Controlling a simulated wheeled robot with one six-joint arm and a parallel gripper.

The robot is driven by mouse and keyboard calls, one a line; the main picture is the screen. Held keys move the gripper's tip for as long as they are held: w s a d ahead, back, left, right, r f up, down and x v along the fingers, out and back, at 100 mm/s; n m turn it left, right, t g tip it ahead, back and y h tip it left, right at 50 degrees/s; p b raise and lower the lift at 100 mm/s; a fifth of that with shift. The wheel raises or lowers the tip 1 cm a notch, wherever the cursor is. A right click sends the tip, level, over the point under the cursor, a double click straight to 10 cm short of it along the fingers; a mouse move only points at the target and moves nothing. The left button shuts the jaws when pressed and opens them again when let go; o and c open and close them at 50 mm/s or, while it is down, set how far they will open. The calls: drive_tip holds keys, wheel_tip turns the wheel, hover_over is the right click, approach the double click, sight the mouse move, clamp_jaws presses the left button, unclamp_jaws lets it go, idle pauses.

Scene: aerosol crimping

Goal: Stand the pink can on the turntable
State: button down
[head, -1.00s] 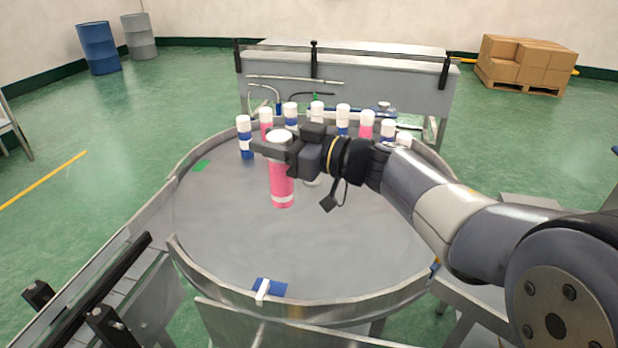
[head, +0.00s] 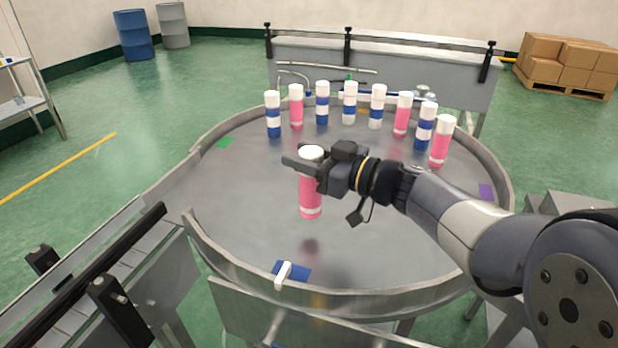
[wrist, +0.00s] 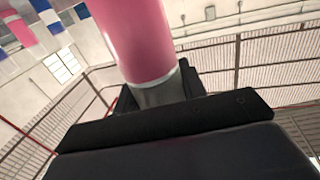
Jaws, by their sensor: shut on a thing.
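My gripper (head: 305,162) is shut on a pink can (head: 310,195) with a white cap and a pale band near its base. The can is upright over the front-middle of the round grey turntable (head: 245,215). I cannot tell whether its base touches the surface or hangs a little above it. In the wrist view the pink can (wrist: 135,40) comes out from between the jaws and its far end is cut off by the frame edge.
Several pink and blue cans with white caps stand along the turntable's back, such as a pink one (head: 442,145) and a blue one (head: 273,115). A raised rim surrounds it. A white bar (head: 283,275) lies over a blue patch at the front.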

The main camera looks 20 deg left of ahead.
sight(306, 177)
drive_tip(key=shift+f+b, duration=0.35)
drive_tip(key=shift+f, duration=2.1)
drive_tip(key=c, duration=0.9)
unclamp_jaws()
drive_tip(key=shift+o, duration=0.2)
drive_tip(key=shift+d, duration=0.15)
drive_tip(key=v, duration=1.1)
drive_tip(key=shift+d, duration=0.35)
drive_tip(key=shift+s, duration=0.15)
